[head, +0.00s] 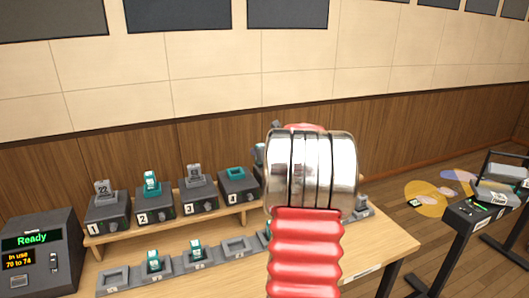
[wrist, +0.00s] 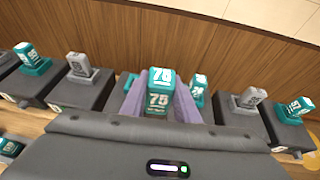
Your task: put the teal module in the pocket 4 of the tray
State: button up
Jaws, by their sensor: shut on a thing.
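In the wrist view my gripper (wrist: 159,101) has its two purple-grey fingers closed on a teal module (wrist: 159,78) marked 78 above 75. The module is held upright between the fingers; its lower end is hidden. In the head view my arm's red sleeve and metal rings hide the gripper and the held module. The tray (head: 218,262) appears as a low row of grey pockets along the front of the table. Pocket numbers are too small to read.
Behind the tray, dark numbered boxes stand on a wooden shelf (head: 150,230). Box 4 (head: 239,188) has a teal-rimmed empty top; boxes 1 to 3 carry modules. A console (head: 38,252) reads "Ready" and "In use 70 to 74". Another stand (head: 480,210) is at right.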

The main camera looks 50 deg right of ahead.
jog(key=shift+w+a+f, duration=0.1)
jog(key=shift+a+f, duration=0.05)
jog(key=shift+a, duration=0.25)
jog(key=w+a+f+n+y, duration=0.25)
jog(key=a+f+y, duration=0.2)
jog(key=a, duration=0.45)
jog(key=w+a+f+n+y, duration=0.1)
jog(key=a+f+n+y, duration=0.25)
jog(key=a+f, duration=0.4)
jog(key=w+a+f+n+y, duration=0.2)
jog(key=a+f+n+y, duration=0.15)
jog(key=a, duration=0.75)
jog(key=s+a+f+n+g+y, duration=0.1)
jog(key=a+f+n, duration=0.1)
jog(key=a, duration=0.8)
jog(key=s+a+f+n+g+y, duration=0.1)
jog(key=a+f, duration=0.4)
jog(key=a, duration=0.5)
jog(key=s+a+f+n+g+y, duration=0.1)
jog(key=a+f+n+g+y, duration=0.1)
jog(key=a, duration=0.8)
notch_tip(320, 180, down, 2)
jog(key=shift+s+f+n+y, duration=0.15)
jog(key=shift+f+n+y, duration=0.1)
jog(key=shift+n+y, duration=0.55)
jog(key=shift+d+h, duration=0.15)
jog(key=shift+h, duration=0.1)
